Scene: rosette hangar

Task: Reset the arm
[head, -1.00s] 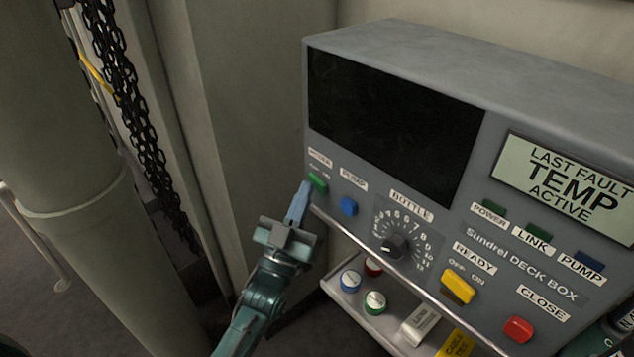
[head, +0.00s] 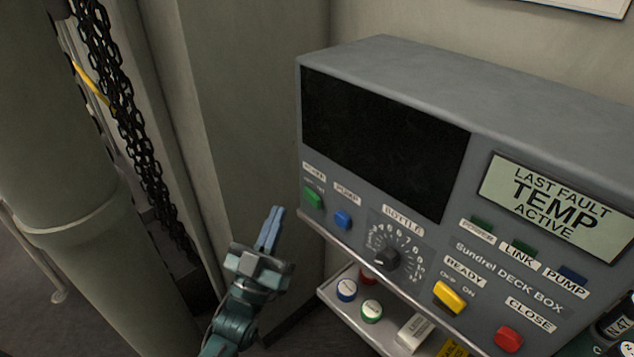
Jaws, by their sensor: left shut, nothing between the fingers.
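The grey deck box (head: 400,75) fills the right of the head view. Its display (head: 558,205) reads "LAST FAULT TEMP ACTIVE". On its front are a green power switch (head: 313,197), a blue pump button (head: 343,220), a bottle dial (head: 386,259), a yellow ready switch (head: 450,297) and a red close button (head: 508,338). My left gripper (head: 273,228) is shut and empty, its blue fingers pointing up, left of the box and apart from the switches. My right gripper is out of view.
Black chains (head: 130,120) hang by a thick column (head: 60,150) at left. Dark bottles stand at lower right.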

